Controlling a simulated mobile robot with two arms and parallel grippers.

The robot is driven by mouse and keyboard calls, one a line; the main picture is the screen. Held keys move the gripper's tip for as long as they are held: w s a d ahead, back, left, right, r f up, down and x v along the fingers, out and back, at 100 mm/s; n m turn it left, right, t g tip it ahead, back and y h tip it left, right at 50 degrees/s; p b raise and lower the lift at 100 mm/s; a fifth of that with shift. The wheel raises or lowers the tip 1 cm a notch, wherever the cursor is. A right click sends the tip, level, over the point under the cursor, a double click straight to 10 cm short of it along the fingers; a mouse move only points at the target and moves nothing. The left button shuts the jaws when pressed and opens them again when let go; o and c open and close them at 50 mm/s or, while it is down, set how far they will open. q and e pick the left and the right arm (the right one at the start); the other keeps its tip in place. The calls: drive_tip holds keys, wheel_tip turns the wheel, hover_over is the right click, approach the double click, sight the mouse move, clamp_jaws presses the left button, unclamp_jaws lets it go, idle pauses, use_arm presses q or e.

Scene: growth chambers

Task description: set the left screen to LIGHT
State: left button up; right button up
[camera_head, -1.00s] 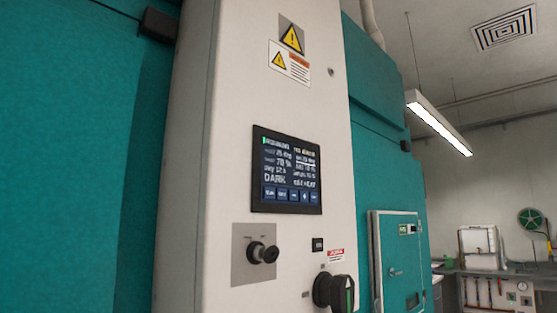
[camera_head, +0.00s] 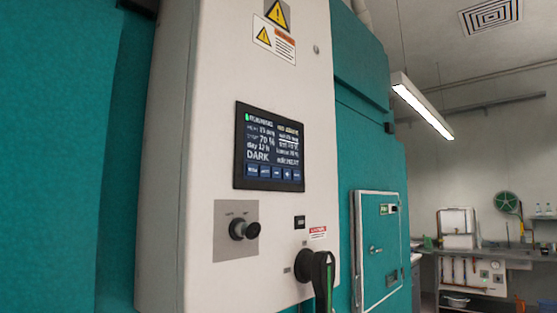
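The screen (camera_head: 269,149) is a dark touch panel set in the front of a white control cabinet (camera_head: 180,180). It reads "DARK" in large letters at its lower left, with rows of smaller readings above and beside it. A row of small blue buttons (camera_head: 271,172) runs along its bottom edge; their labels are too small to read. Only this one screen shows. Neither of my grippers is in the view.
Below the screen are a black knob (camera_head: 244,230) on a grey plate and a black rotary handle (camera_head: 318,272) that sticks out. A teal door (camera_head: 380,248) stands to the right. A workbench (camera_head: 475,256) with equipment is at the far right.

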drive_tip(key=shift+d, duration=0.15)
idle(0.4)
clamp_jaws()
idle(1.5)
